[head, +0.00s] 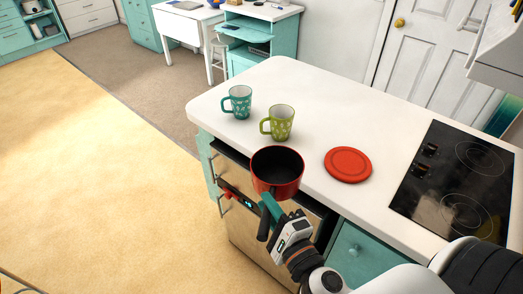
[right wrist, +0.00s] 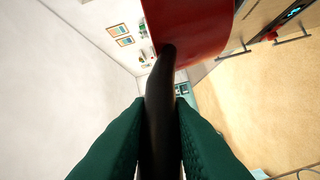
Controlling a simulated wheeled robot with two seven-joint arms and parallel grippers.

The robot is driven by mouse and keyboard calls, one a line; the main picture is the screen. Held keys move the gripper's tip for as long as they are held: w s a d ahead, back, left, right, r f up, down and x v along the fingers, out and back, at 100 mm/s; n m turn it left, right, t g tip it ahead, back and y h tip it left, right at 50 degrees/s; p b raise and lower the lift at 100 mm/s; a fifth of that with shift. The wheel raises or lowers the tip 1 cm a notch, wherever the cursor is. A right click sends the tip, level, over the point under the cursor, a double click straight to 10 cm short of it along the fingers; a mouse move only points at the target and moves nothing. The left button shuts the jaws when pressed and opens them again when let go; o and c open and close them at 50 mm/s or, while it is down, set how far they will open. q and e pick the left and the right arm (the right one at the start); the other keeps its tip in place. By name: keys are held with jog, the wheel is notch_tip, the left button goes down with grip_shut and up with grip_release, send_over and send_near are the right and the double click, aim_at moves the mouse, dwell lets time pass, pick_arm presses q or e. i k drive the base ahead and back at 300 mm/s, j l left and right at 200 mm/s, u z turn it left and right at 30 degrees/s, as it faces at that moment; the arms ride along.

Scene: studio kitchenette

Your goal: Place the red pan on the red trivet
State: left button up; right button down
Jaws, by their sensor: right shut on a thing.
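The red pan (head: 277,182) has a dark inside and looks upright in the head view. It is at the counter's front edge, left of the red trivet and apart from it in the picture. I cannot tell whether it touches the counter. My right gripper (head: 268,207) is shut on the pan's black handle (right wrist: 160,110). In the right wrist view, green fingers press the handle from both sides and the pan's red wall (right wrist: 195,28) shows above. The round red trivet (head: 348,164) lies flat and bare on the white counter. My left gripper is not in view.
A teal mug (head: 238,102) and a green mug (head: 280,123) stand on the white counter (head: 320,105) behind the pan. A black cooktop (head: 460,180) lies right of the trivet. The counter around the trivet is clear. An oven front (head: 255,220) is below the pan.

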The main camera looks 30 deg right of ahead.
aim_at(329, 171)
jog(key=z, duration=0.3)
jog(key=i+j+z, duration=0.1)
jog(key=z, duration=0.35)
jog(key=i+j+z, duration=0.15)
jog(key=z, duration=0.35)
jog(key=i+j+z, duration=0.2)
jog(key=z, duration=0.25)
jog(key=i+j, duration=0.1)
jog(key=j, duration=0.15)
jog(key=i+j, duration=0.1)
jog(key=j, duration=0.2)
